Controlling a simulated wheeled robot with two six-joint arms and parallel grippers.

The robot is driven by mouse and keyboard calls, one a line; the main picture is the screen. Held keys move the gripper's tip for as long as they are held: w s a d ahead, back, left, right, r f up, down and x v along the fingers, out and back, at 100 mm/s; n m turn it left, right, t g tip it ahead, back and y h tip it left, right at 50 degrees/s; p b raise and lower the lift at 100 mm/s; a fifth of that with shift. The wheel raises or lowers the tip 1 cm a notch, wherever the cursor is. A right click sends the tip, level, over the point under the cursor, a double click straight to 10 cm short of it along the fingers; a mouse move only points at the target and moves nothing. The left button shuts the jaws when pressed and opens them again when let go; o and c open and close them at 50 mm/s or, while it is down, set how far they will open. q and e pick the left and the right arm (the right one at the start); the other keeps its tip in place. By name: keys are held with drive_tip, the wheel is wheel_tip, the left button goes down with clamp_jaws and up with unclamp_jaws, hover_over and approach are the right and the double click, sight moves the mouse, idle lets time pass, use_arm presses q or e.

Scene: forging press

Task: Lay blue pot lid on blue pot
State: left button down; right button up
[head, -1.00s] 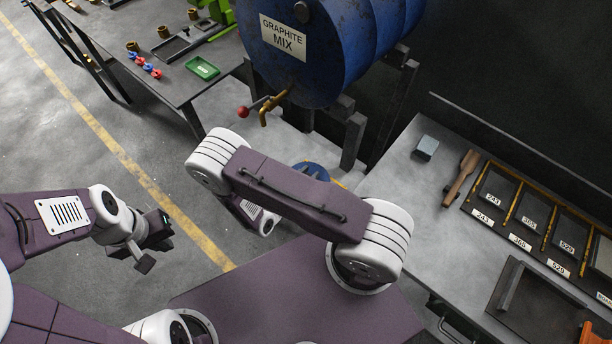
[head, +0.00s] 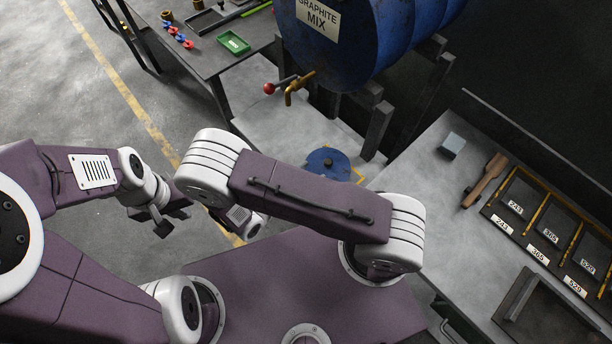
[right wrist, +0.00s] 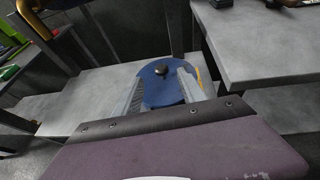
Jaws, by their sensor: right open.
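A blue round lid (head: 328,162) with a dark knob shows in the head view, on the low grey table below the drum, partly behind my right arm. In the right wrist view the lid (right wrist: 158,93) with its black knob lies ahead, seen between my fingers. I cannot tell whether a blue pot is under it; no separate pot shows. My right gripper (right wrist: 160,97) is open, with a pale finger on each side and nothing clearly held. In the head view it is hidden behind my arm. My left gripper (head: 160,222) hangs over the floor at left, well away from the lid; its jaw opening is unclear.
A blue drum (head: 365,35) with a brass tap (head: 297,88) stands over the low table (head: 270,118). A grey workbench (head: 425,185) at right holds a wooden-handled tool (head: 486,180) and labelled trays. A yellow mark (head: 357,176) borders the lid. Floor at left is clear.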

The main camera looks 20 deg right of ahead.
drive_tip(key=shift+v, duration=1)
drive_tip(key=s+d+r+m+g+y, duration=0.4)
drive_tip(key=s+m+g+y, duration=0.4)
drive_tip(key=m, duration=0.7)
drive_tip(key=w+r+m+t+y, duration=0.2)
drive_tip(key=w+r+m+y, duration=0.2)
drive_tip(key=m, duration=0.5)
drive_tip(key=shift+w+d+r+t, duration=0.25)
drive_tip(key=shift+w+r+t, duration=0.05)
drive_tip(key=shift+w+r, duration=0.2)
drive_tip(key=shift+s+d, duration=0.1)
